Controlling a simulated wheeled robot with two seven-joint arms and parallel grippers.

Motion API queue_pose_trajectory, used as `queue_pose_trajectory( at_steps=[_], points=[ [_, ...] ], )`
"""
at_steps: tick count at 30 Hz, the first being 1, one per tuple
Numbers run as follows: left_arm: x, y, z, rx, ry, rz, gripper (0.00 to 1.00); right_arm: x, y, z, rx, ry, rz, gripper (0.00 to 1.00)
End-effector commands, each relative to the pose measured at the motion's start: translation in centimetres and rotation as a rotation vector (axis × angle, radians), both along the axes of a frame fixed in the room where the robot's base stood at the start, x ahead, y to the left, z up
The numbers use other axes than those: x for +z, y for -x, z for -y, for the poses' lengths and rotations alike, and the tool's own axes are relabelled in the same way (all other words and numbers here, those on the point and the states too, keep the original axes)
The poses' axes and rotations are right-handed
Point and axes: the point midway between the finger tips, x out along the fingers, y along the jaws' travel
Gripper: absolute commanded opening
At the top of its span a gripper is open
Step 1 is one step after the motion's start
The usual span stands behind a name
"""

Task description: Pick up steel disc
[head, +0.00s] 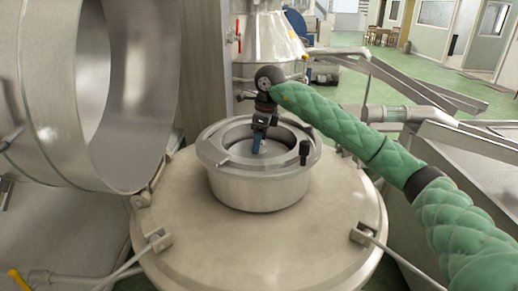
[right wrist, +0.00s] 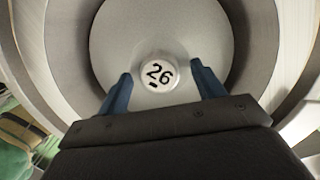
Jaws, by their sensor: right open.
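The steel disc (right wrist: 160,40) lies inside the round steel opening on top of the tank, and it has a raised round knob (right wrist: 158,74) marked "26". In the head view the disc (head: 240,155) shows partly, inside the ring. My right gripper (head: 257,147) points down into the opening from above. In the right wrist view its two blue fingers (right wrist: 160,88) are apart, one on each side of the knob, with gaps between them and the knob. Whether the fingertips are level with the knob, I cannot tell. My left gripper is not in view.
The steel ring (head: 262,190) stands up from the wide tank lid (head: 190,210), with a small black knob (head: 304,150) on its right rim. A large open steel drum (head: 60,90) is close on the left. Steel chutes (head: 430,95) lie to the right.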

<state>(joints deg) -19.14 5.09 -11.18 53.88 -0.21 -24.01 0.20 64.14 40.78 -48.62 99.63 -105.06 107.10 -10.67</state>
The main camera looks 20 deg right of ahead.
Motion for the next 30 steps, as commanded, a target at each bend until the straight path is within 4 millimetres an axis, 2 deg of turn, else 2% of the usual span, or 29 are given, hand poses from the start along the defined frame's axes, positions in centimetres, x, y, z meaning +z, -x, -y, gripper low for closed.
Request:
queue_pose_trajectory(
  at_steps=[10, 11, 20, 30],
  points=[
    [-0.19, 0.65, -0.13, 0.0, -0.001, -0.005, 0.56, -0.49, -0.03, -0.08, 0.001, 0.0, 0.001, 0.68],
    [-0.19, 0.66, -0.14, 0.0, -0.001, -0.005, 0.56, -0.49, -0.03, -0.08, 0.001, 0.0, 0.001, 0.64],
    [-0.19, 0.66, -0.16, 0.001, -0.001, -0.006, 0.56, -0.47, -0.03, -0.07, 0.001, 0.001, 0.001, 0.06],
    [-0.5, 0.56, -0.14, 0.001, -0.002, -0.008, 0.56, -0.04, -0.08, -0.07, 0.001, -0.001, 0.003, 0.06]
  ],
)
